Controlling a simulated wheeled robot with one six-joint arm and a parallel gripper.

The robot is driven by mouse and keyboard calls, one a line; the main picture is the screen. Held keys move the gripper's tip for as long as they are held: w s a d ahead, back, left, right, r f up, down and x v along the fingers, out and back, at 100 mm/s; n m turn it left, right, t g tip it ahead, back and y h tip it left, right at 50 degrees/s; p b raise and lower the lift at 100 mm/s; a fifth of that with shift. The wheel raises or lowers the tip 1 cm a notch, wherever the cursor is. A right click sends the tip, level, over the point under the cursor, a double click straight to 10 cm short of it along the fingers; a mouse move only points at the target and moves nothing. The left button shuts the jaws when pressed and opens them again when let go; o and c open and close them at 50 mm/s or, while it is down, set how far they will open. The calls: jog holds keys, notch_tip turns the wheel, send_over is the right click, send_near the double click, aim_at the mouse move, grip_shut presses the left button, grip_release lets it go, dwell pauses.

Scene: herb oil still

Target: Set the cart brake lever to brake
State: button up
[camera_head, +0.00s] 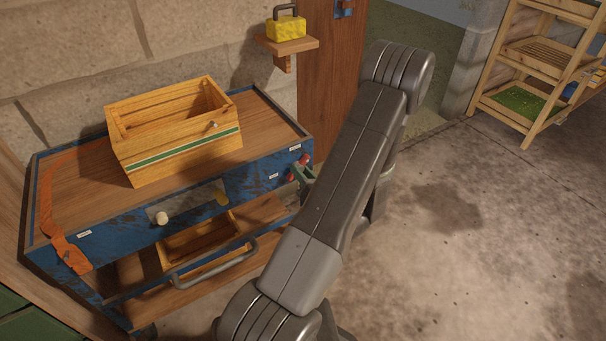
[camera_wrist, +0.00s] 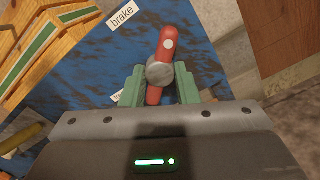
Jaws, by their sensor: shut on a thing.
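The cart brake lever (camera_wrist: 167,40) is a red bar with a grey round hub and a pale dot near its upper end. In the wrist view it stands nearly upright, its top leaning slightly right. My gripper (camera_wrist: 160,82) has green fingers on both sides of the lever's lower part and is shut on it. A white "brake" label (camera_wrist: 122,15) lies up and left of the hub. A second label (camera_wrist: 117,96) is mostly hidden by the left finger. In the head view the lever (camera_head: 304,158) is on the blue cart's (camera_head: 262,181) right front corner, partly covered by my gripper (camera_head: 303,173).
A wooden crate with a green stripe (camera_head: 180,151) stands on the cart top. An orange strap (camera_head: 46,210) hangs at its left. A grey handle bar (camera_head: 212,268) juts out low in front. A wooden rack (camera_head: 535,90) stands far right. The floor between is clear.

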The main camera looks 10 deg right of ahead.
jog(key=n+b, duration=0.9)
jog(key=shift+f, duration=0.1)
jog(key=shift+n+b, duration=0.3)
jog(key=shift+n, duration=0.1)
dwell(0.3)
jog(key=o, duration=1)
jog(key=shift+c, duration=0.2)
jog(key=p+v, duration=0.2)
jog(key=v, duration=1.1)
jog(key=shift+s, duration=0.4)
